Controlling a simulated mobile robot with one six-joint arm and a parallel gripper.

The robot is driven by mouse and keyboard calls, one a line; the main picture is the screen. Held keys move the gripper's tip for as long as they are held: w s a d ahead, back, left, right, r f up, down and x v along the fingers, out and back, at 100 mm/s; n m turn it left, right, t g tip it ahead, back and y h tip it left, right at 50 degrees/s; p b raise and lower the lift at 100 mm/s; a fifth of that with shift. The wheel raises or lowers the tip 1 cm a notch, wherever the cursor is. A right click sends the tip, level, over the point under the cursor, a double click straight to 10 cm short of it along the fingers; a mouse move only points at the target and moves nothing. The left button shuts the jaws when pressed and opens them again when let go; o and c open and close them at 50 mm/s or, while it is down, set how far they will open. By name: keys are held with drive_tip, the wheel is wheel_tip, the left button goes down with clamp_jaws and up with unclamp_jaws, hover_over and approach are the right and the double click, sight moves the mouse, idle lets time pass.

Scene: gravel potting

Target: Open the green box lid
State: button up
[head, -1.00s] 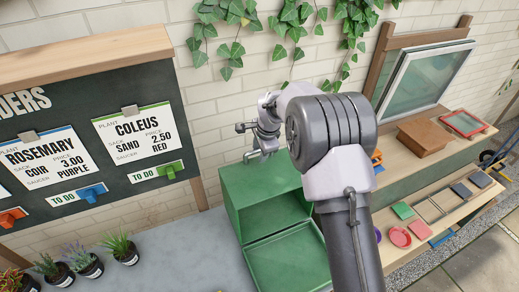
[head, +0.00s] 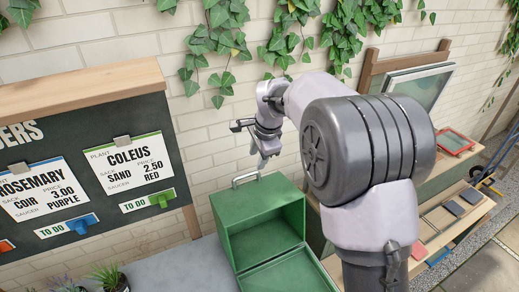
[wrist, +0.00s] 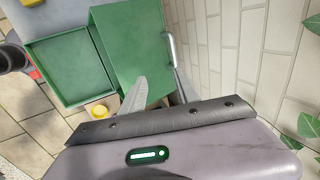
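The green box (head: 224,215) stands on the grey counter against the brick wall. Its front lid (head: 290,275) is swung down and out, so the dark green inside shows. A metal handle (head: 246,181) is on top of the box. In the wrist view the box (wrist: 128,50), the lowered lid (wrist: 65,65) and the handle (wrist: 170,48) show too. My gripper (head: 262,162) is above and behind the box top, near the handle. In the wrist view my gripper (wrist: 160,82) has its two fingers apart, with nothing between them.
A dark board with plant cards (head: 130,172) stands to the left. Small potted plants (head: 107,278) sit at the lower left. A wooden shelf with trays (head: 450,215) is to the right. The brick wall (head: 200,140) is close behind the box.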

drive_tip(key=v, duration=0.4)
